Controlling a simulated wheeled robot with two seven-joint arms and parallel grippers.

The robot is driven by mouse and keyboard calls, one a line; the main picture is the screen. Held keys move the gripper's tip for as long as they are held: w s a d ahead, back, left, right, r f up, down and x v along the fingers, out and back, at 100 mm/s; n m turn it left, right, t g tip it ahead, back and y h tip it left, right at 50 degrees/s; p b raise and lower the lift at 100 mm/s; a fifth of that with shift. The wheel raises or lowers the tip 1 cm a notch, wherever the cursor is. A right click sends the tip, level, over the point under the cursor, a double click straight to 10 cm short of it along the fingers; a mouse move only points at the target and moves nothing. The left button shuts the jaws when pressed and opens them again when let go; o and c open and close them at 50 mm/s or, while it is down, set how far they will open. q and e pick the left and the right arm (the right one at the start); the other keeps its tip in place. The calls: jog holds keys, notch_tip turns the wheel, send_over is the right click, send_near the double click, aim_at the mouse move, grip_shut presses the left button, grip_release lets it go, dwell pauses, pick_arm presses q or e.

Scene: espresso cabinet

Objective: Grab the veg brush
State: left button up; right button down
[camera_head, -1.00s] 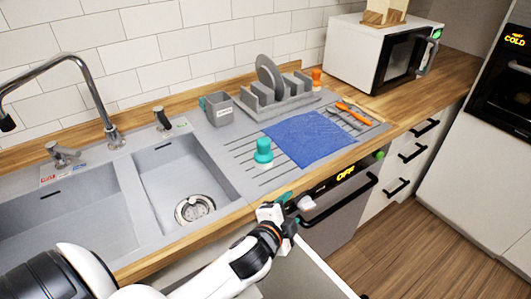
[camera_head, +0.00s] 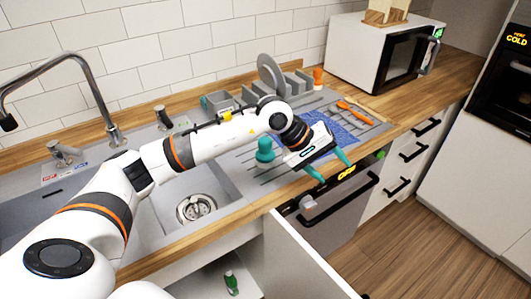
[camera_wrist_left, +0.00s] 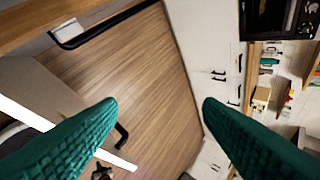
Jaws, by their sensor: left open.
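The veg brush appears to be the teal-topped item with a pale base (camera_head: 265,151), standing upright on the grey drainboard. It is left of the blue cloth (camera_head: 345,130). My left gripper (camera_head: 328,165) is to its right, over the counter's front edge, with its teal fingers spread and pointing down and outward. It does not touch the brush. In the left wrist view, the two fingers (camera_wrist_left: 160,112) are apart with nothing between them, and the brush does not show. My right gripper is not in view.
A white cabinet door (camera_head: 297,258) stands open below the counter; a green bottle (camera_head: 231,283) is inside. A dish rack (camera_head: 285,82), grey caddy (camera_head: 219,101) and orange utensil (camera_head: 354,112) are on the drainboard. The tall faucet (camera_head: 85,75) rises at left. Floor is clear at right.

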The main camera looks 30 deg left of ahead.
pick_arm(q)
jog(key=w+a+m+y, duration=0.15)
jog(key=a+y, duration=0.25)
jog(key=a, duration=0.4)
jog(key=y, duration=0.5)
send_near(265, 140)
jog(key=shift+m, duration=0.55)
jog(key=p+x, duration=0.2)
jog(key=x, duration=0.4)
jog(key=shift+w, duration=0.2)
jog(key=shift+w+a+f, duration=0.15)
jog(key=shift+f, duration=0.4)
jog(key=shift+w+f+p, duration=0.1)
jog(key=shift+f+p, duration=0.3)
jog(key=p+x, duration=0.1)
jog(key=x, duration=0.2)
jog(key=shift+a+f, duration=0.1)
jog(key=shift+f, duration=0.2)
jog(key=shift+w+f, duration=0.2)
jog(key=shift+f, duration=0.1)
jog(key=shift+c, duration=0.4)
